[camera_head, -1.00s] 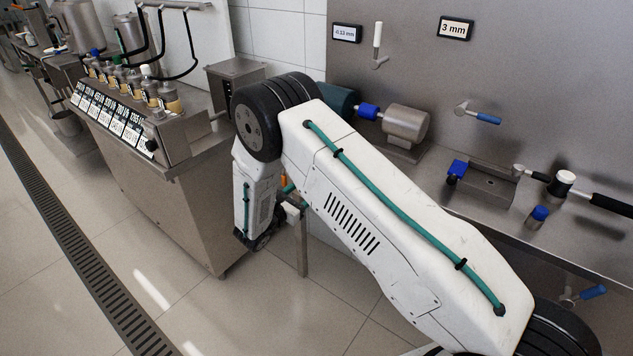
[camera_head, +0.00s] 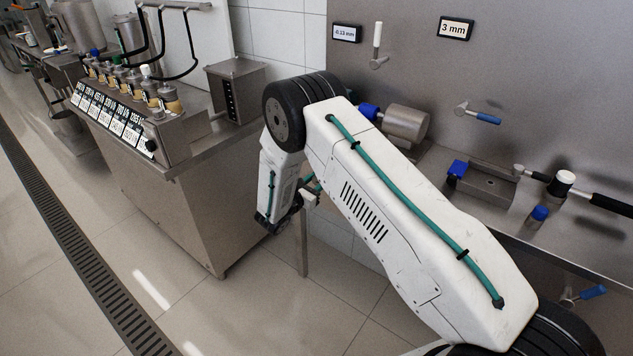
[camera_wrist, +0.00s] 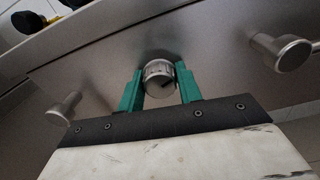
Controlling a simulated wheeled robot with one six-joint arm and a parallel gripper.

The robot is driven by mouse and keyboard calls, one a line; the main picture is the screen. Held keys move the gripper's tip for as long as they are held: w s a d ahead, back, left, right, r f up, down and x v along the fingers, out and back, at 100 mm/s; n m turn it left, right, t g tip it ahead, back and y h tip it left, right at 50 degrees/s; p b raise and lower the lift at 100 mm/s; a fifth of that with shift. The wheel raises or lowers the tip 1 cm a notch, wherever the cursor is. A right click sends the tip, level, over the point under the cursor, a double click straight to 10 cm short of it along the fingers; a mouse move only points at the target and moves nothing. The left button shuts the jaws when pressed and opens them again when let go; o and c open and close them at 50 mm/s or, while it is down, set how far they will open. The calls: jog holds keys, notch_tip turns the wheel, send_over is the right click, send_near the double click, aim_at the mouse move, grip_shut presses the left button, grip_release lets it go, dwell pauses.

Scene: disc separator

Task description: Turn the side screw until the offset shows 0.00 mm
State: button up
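A round metal knob with a dark mark (camera_wrist: 159,76), seemingly the side screw, shows in the wrist view between the green fingertips of my gripper (camera_wrist: 160,82). The fingers stand apart, one on each side of the knob, with what look like narrow gaps; contact cannot be made out. In the head view, a small display (camera_head: 346,33) on the steel back panel reads about 0.13 mm; its sign is too small to be sure of. My arm hides the screw in the head view.
Two other metal posts flank the knob in the wrist view, one at right (camera_wrist: 286,51) and one at lower left (camera_wrist: 63,108). A display reading 3 mm (camera_head: 455,29) hangs at the right. A steel cabinet with labelled valves (camera_head: 118,112) stands left of my arm.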

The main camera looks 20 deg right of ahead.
jog(key=c, duration=0.3)
jog(key=m, duration=0.3)
jog(key=shift+m, duration=0.3)
jog(key=m, duration=0.3)
jog(key=shift+m, duration=0.3)
jog(key=m, duration=0.4)
jog(key=shift+m, duration=2)
